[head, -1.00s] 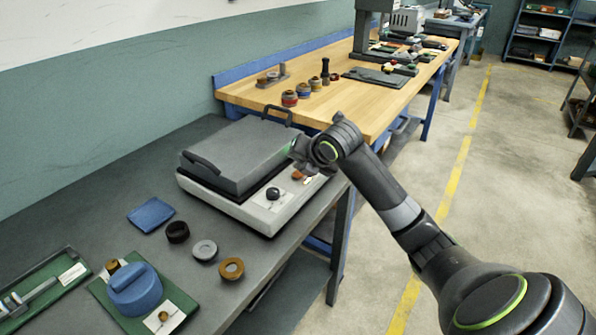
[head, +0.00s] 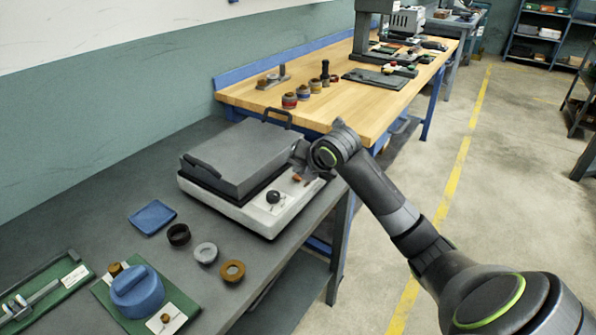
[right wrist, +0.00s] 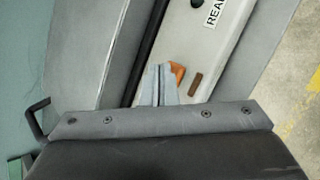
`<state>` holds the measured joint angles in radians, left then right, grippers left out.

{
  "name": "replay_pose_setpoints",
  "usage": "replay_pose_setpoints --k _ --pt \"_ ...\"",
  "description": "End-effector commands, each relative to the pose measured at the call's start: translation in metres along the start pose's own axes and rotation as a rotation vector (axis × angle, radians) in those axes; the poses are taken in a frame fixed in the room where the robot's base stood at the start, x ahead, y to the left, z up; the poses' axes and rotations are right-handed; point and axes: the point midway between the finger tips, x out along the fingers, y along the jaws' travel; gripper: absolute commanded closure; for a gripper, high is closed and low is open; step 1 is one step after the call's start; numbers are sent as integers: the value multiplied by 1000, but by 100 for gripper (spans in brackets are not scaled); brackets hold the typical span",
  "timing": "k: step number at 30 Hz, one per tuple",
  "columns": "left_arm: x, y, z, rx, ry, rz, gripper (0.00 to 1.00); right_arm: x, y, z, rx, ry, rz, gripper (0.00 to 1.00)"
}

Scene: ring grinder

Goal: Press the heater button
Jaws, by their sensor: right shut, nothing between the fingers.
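The heater (head: 230,200) is a low off-white box with a grey lid, standing on the grey bench. Its front panel carries a black knob (head: 273,196) and a small orange button (head: 296,178). In the right wrist view the orange button (right wrist: 178,70) shows just right of my fingertips, partly hidden by them. A thin brown bar (right wrist: 195,84) lies beside it on the panel. My right gripper (right wrist: 158,70) is shut and empty, over the panel close to the button; I cannot tell whether it touches. My left gripper is not in view.
In front of the heater lie a blue pad (head: 152,217), a black ring (head: 178,234), a grey ring (head: 205,252) and a brown ring (head: 232,270). A blue round device (head: 136,292) sits at the lower left. A wooden bench (head: 330,115) stands behind.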

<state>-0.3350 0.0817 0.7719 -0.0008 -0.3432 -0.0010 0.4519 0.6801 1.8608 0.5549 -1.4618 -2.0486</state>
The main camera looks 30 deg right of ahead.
Motion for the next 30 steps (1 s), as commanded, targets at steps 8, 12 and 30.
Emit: replay_pose_setpoints --k 8,12,30 --pt "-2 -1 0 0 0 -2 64 -1 1 0 0 -1 0 100" --pt "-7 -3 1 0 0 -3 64 -5 4 4 0 -2 1 100" --pt "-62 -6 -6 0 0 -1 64 -44 32 32 0 -2 1 100"
